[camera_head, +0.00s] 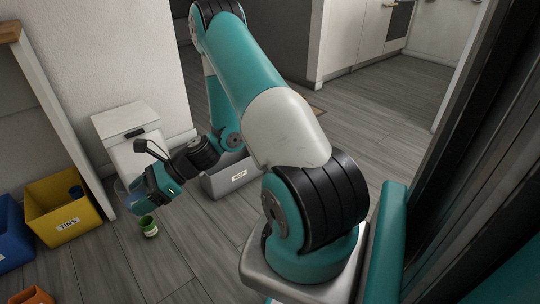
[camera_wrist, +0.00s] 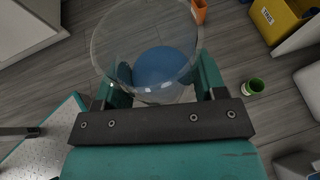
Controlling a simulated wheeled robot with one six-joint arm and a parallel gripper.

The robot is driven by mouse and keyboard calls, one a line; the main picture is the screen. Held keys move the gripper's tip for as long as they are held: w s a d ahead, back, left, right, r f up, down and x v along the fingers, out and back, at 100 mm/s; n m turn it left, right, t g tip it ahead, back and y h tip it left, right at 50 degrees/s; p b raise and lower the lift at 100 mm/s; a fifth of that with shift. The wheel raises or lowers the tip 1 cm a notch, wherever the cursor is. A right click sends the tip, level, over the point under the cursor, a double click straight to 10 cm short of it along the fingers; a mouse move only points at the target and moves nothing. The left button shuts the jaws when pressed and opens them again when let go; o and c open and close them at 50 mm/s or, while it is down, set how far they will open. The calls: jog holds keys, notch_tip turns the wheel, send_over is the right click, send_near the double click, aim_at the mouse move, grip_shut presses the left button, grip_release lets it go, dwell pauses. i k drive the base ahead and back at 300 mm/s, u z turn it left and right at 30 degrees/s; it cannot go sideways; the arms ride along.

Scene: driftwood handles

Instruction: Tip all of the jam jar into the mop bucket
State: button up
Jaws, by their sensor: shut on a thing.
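My gripper (camera_head: 148,190) is shut on a clear, see-through jar (camera_head: 125,192), which I take to be the jam jar. In the wrist view the jar (camera_wrist: 118,35) sits between the fingers (camera_wrist: 160,85), its wide mouth open, with blue stuff (camera_wrist: 165,65) low inside. It is held above the floor and looks roughly upright. A grey, low bucket-like container (camera_head: 228,178) with a white label stands on the floor to the right of my gripper, partly hidden behind my arm. Its label is too small to read surely; it may be the mop bucket. The jar is apart from it.
A green open tin (camera_head: 149,227) stands on the floor below my gripper. A white lidded bin (camera_head: 127,125) stands behind it. A yellow bin marked TINS (camera_head: 65,220) and a blue bin (camera_head: 12,245) are at left. An orange object (camera_wrist: 199,12) lies at the wrist view's top.

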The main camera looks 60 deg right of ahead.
aim_at(234, 170)
jog(key=u, duration=0.15)
jog(key=k, duration=0.15)
jog(key=z, duration=1.3)
jog(key=i, duration=1.2)
jog(key=u, duration=0.15)
